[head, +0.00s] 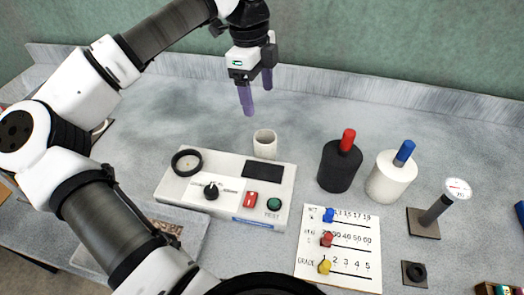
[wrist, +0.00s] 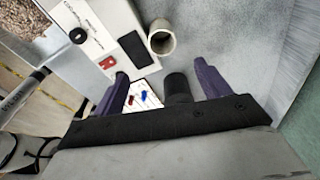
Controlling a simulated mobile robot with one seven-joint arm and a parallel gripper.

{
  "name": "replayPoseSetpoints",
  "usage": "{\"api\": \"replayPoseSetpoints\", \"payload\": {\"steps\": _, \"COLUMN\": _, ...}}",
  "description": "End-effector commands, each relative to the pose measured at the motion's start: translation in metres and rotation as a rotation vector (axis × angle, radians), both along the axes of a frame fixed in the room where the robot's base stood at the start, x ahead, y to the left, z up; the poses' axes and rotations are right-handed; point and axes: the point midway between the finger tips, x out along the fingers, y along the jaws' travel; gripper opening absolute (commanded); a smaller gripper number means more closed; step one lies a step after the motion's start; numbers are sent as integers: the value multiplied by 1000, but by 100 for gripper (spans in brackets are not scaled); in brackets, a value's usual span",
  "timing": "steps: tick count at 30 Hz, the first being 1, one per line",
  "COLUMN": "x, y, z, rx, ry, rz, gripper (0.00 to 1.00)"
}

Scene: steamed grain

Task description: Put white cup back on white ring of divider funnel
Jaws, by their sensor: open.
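The white cup (head: 264,144) stands upright on the grey bench just behind the white control box. It is open-topped and also shows in the wrist view (wrist: 163,40), beyond the fingertips. My gripper (head: 257,98) has purple fingers and hangs above and behind the cup in the head view, empty and apart from it. In the wrist view its fingers (wrist: 162,73) are spread wide with nothing between their tips.
The control box (head: 231,208) has a dial and buttons. A black canister (head: 338,168) with red handle and a white canister (head: 388,180) with blue handle stand right of the cup. A pegged card (head: 343,262) and a gauge (head: 457,189) are nearby. The back bench is clear.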

Motion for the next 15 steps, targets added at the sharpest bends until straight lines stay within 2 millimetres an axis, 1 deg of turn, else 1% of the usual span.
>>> {"api": "replayPoseSetpoints", "payload": {"steps": 2, "x": 0, "y": -1, "z": -4, "rx": -2, "ry": 3, "rz": 2, "gripper": 76}}
{"api": "replayPoseSetpoints", "payload": {"steps": 4, "x": -1, "y": -2, "z": -13, "rx": -3, "ry": 6, "rz": 1, "gripper": 76}}
{"api": "replayPoseSetpoints", "payload": {"steps": 12, "x": -3, "y": -8, "z": -64, "rx": -3, "ry": 5, "rz": 1, "gripper": 76}}
{"api": "replayPoseSetpoints", "payload": {"steps": 15, "x": -3, "y": -9, "z": -77, "rx": -3, "ry": 4, "rz": 2, "gripper": 76}}
